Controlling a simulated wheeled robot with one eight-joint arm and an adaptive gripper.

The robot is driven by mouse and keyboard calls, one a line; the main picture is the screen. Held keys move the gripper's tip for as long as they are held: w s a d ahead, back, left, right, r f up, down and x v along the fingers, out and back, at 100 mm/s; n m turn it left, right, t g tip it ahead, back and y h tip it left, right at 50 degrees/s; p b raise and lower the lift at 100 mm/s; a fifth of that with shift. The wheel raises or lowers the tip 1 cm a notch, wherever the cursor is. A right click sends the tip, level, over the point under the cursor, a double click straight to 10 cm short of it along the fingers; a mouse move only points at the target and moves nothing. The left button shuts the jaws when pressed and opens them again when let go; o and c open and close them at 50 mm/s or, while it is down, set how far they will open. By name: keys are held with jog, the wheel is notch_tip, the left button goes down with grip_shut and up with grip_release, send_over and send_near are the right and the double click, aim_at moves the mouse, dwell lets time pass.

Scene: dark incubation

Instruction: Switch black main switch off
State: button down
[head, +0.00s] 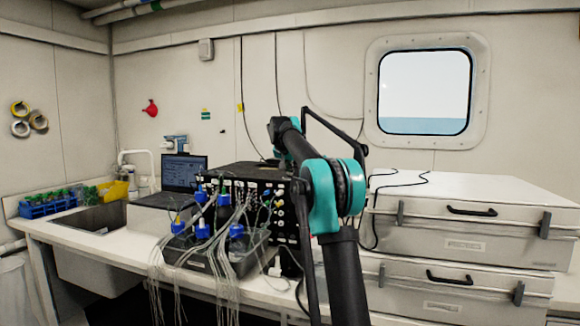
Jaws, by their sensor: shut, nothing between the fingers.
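The black main switch cannot be made out in the head view. A black equipment unit (238,172) with several small knobs and sockets on its front stands on the counter in the middle. My own arm, black with teal joints, rises from the bottom centre and crosses in front of the unit's right side, hiding part of it. My gripper cannot be picked out. A dark tray (185,258) with several blue-capped bottles (236,231) and many thin tubes stands in front of the unit.
An open laptop (183,172) stands left of the unit. A sink (100,219) and a blue rack (46,207) are farther left. Two stacked grey cases (470,204) fill the right side. Tubes hang over the front edge of the white counter (132,247). A window (425,92) is above the cases.

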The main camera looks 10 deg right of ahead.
jog(key=shift+f, duration=0.1)
jog(key=shift+a+f, duration=0.15)
jog(key=shift+f, duration=0.1)
jog(key=shift+r, duration=0.1)
dwell(0.3)
jog(key=shift+s+d+r, duration=0.1)
jog(key=shift+s+d, duration=0.25)
jog(key=shift+d, duration=0.4)
